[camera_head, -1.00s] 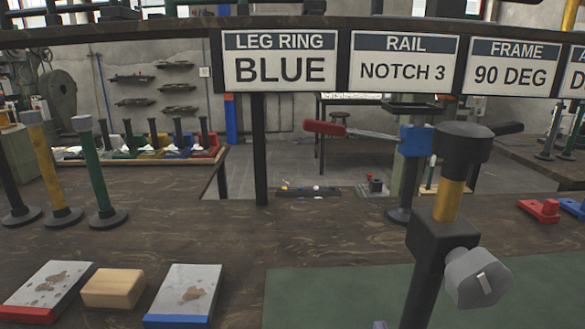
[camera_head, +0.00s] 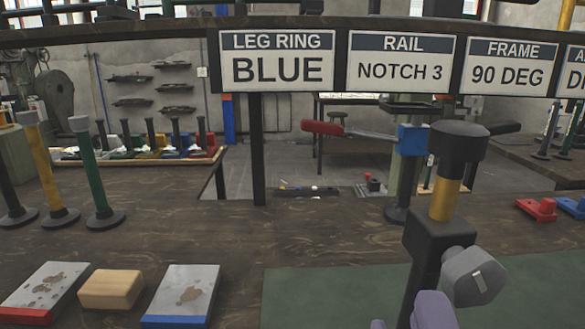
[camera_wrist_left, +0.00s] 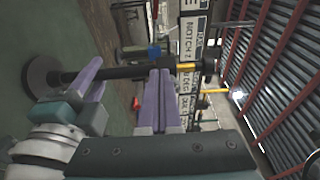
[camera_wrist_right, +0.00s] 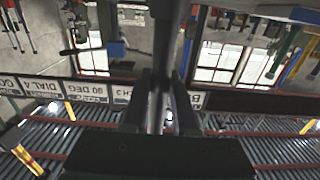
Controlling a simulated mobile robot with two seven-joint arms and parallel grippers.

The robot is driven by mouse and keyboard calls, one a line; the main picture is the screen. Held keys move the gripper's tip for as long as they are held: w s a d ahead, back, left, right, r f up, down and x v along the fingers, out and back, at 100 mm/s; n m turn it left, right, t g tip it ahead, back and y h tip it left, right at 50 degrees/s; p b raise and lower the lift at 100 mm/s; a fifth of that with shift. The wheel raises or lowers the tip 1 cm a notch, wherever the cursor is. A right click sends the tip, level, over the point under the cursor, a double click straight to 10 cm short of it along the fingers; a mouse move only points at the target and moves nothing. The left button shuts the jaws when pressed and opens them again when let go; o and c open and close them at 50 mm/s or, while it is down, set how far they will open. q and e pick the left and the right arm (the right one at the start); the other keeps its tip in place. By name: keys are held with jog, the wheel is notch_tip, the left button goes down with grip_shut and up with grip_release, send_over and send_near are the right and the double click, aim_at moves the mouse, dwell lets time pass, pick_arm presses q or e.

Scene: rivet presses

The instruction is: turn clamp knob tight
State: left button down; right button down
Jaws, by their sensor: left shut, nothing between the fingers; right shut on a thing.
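The stand (camera_head: 420,275) rises at the lower right of the head view, with a black clamp block, a yellow inner post (camera_head: 445,199) and a dark cap on top. The grey clamp knob (camera_head: 474,277) sits on the block's near right side. My left gripper (camera_head: 433,308) is purple, shut and empty, just below and left of the knob. In the left wrist view its fingertips (camera_wrist_left: 160,73) lie over the stand; I cannot make out the knob there. My right gripper (camera_wrist_right: 160,78) is shut on the stand's post, lower down; in the left wrist view it shows nearer the base (camera_wrist_left: 40,77).
A stand with a red-handled lever (camera_head: 325,128) and blue block (camera_head: 412,139) is behind. Several coloured posts (camera_head: 90,175) stand at left; blocks (camera_head: 112,289) lie in front of them. A green mat (camera_head: 330,290) is bare left of the stand. Signs (camera_head: 277,60) hang above.

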pick_arm(q)
jog(key=shift+w, duration=0.3)
jog(key=shift+d+r, duration=0.15)
jog(key=shift+d, duration=0.3)
dwell(0.7)
jog(key=shift+r, duration=0.7)
jog(key=shift+a, duration=0.1)
dwell(0.4)
pick_arm(e)
jog(key=shift+a, duration=0.1)
pick_arm(q)
jog(key=s, duration=0.6)
jog(key=shift+r, duration=0.15)
